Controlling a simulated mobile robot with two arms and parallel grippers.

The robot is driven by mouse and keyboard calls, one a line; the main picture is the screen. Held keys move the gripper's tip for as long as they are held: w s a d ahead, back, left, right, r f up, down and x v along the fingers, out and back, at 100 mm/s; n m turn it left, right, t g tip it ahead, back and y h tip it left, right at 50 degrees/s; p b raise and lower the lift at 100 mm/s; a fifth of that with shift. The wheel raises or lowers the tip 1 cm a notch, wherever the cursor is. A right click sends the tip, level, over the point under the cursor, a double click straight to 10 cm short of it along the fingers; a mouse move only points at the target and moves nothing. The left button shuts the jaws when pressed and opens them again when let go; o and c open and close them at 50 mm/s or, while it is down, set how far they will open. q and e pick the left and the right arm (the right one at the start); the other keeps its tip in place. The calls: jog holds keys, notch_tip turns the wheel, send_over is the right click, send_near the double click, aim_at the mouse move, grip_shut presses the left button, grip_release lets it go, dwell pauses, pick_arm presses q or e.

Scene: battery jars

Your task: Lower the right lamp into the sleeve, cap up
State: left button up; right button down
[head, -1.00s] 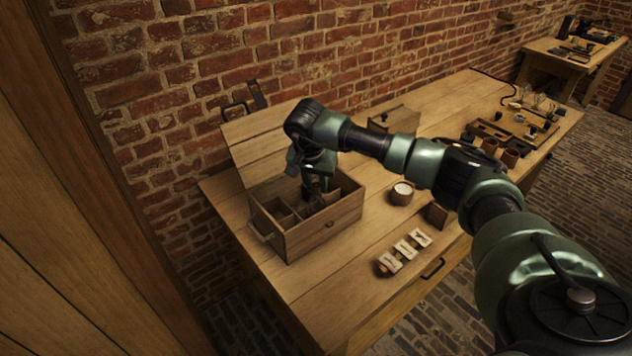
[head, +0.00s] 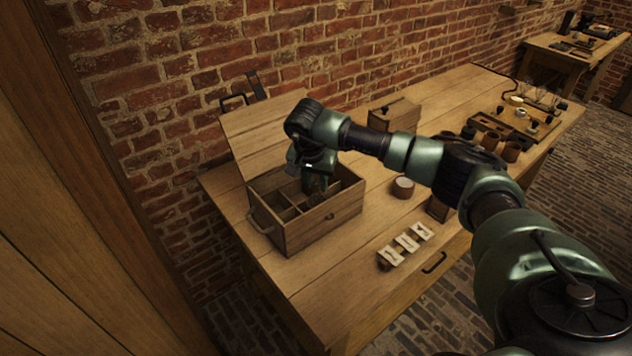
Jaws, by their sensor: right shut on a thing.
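A wooden box (head: 318,226) with an open lid and inner dividers stands on the near left part of the workbench. My right gripper (head: 314,188) points down into the box, over its compartments. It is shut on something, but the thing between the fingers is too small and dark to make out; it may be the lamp. I cannot pick out the sleeve or tell which compartment the fingertips are in. My left gripper is not in view.
A small round pot (head: 402,188) and a row of white cards (head: 406,244) lie right of the box. Jars and a tray (head: 518,122) fill the far right. Bare bench (head: 335,280) lies in front.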

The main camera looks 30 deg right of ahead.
aim_at(315, 191)
jog(key=shift+f+b, duration=1.8)
jog(key=shift+f, duration=0.7)
dwell(0.8)
jog(key=c, duration=1.1)
grip_release()
jog(key=shift+o, duration=0.2)
